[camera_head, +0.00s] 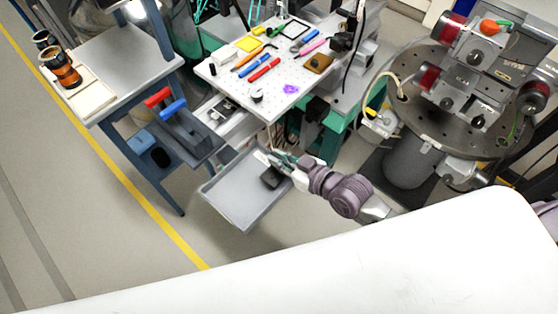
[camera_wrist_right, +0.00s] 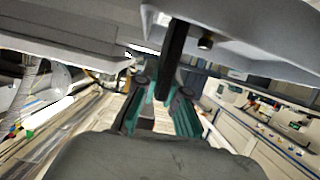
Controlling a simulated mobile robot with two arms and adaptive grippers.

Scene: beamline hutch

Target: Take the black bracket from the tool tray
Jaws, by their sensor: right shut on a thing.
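The grey tool tray (camera_head: 232,192) sits low in front of the white perforated table in the head view. A dark piece, the black bracket (camera_head: 271,178), shows over the tray's right part, beside my right gripper (camera_head: 279,161). In the right wrist view, my right gripper (camera_wrist_right: 158,112) has its teal fingers shut on the black bracket (camera_wrist_right: 174,55), a dark bar that stands out past the fingertips. Its far end overlaps a grey surface. I cannot tell whether the bracket touches the tray. My left gripper is not in view.
The white perforated table (camera_head: 222,70) with pens and tools stands just above and behind the tray. A blue cart (camera_head: 165,125) with red and blue handles is on the left. A round metal stage (camera_head: 455,125) with instruments is on the right. Floor left of the tray is clear.

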